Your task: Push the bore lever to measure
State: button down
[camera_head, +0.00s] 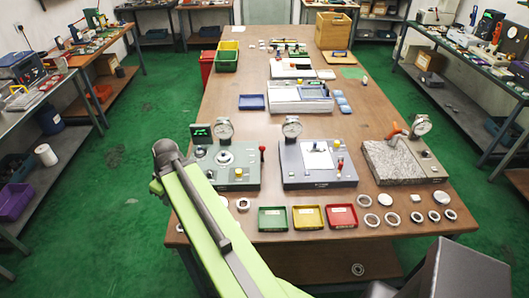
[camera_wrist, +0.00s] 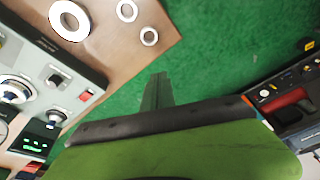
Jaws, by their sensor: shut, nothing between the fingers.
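A grey-green gauge station (camera_head: 232,180) with a round dial (camera_head: 223,130) stands at the table's left front; a red-topped lever (camera_head: 262,153) rises at its right edge. A darker gauge station (camera_head: 318,182) beside it carries another red-tipped handle (camera_head: 340,164). I cannot tell which is the bore lever. In the wrist view, a grey panel (camera_wrist: 28,45) with a knob and a small green-lit display (camera_wrist: 36,137) lies at the left. My gripper (camera_wrist: 160,78) is shut and empty, over the green floor and apart from the panel. In the head view my gripper cannot be made out.
Green (camera_head: 272,218), yellow (camera_head: 308,217) and red (camera_head: 341,216) trays line the front edge. Several loose rings lie right of them; a large white ring (camera_wrist: 70,20) shows in the wrist view. A granite block (camera_head: 390,163) with a dial stands at the right.

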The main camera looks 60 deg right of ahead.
jog(key=s+d+r+t+h, duration=0.1)
jog(key=s+d, duration=0.6)
jog(key=d, duration=0.5)
jog(key=s+d+r+n+t+h, duration=0.1)
jog(key=s+d, duration=0.6)
jog(key=d, duration=0.4)
jog(key=s+d+r+n+t+h, duration=0.1)
jog(key=s+d, duration=0.5)
jog(key=d, duration=0.6)
jog(key=shift+s+d+r+t+h, duration=0.35)
jog(key=shift+s+r+t+h, duration=0.05)
jog(key=shift+r+t+h, duration=0.2)
